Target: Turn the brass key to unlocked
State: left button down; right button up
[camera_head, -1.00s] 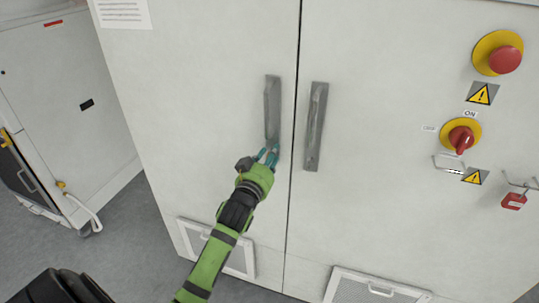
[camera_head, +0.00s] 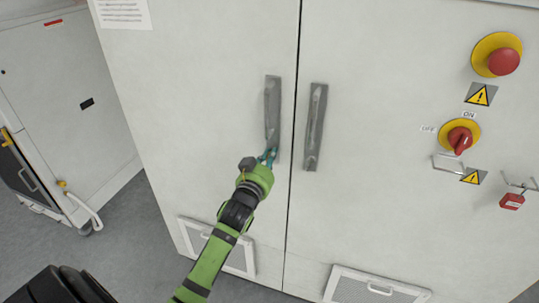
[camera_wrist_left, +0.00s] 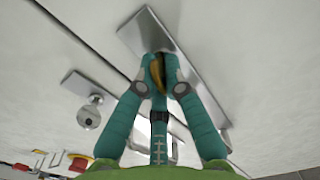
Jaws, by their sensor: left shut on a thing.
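The brass key (camera_wrist_left: 157,74) shows as a small gold piece between my left fingertips in the left wrist view, mostly hidden by them. It sits at the end of a grey handle plate (camera_wrist_left: 190,82). In the head view this is the lower end of the left door's handle (camera_head: 272,105), where the key is hidden by my gripper. My left gripper (camera_head: 267,158) is shut on the key, and it also shows in the left wrist view (camera_wrist_left: 160,78). I cannot tell which way the key is turned. My right gripper is not in view.
The right door's handle (camera_head: 315,127) stands close by, across the door seam. Further right are a red emergency button (camera_head: 503,61), a red rotary switch (camera_head: 461,138) and a red padlock (camera_head: 512,201). A smaller cabinet (camera_head: 60,110) stands at the left.

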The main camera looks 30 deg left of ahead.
pick_arm(q)
jog(key=m+p, duration=0.1)
jog(key=m, duration=0.2)
jog(key=shift+m, duration=0.4)
jog(key=shift+f+m+p, duration=0.15)
jog(key=shift+m+p, duration=0.45)
jog(key=shift+m, duration=2.5)
jog(key=shift+f+m+p, duration=0.15)
jog(key=shift+m+p, duration=0.45)
jog(key=shift+m, duration=2.5)
jog(key=c, duration=1.3)
grip_release()
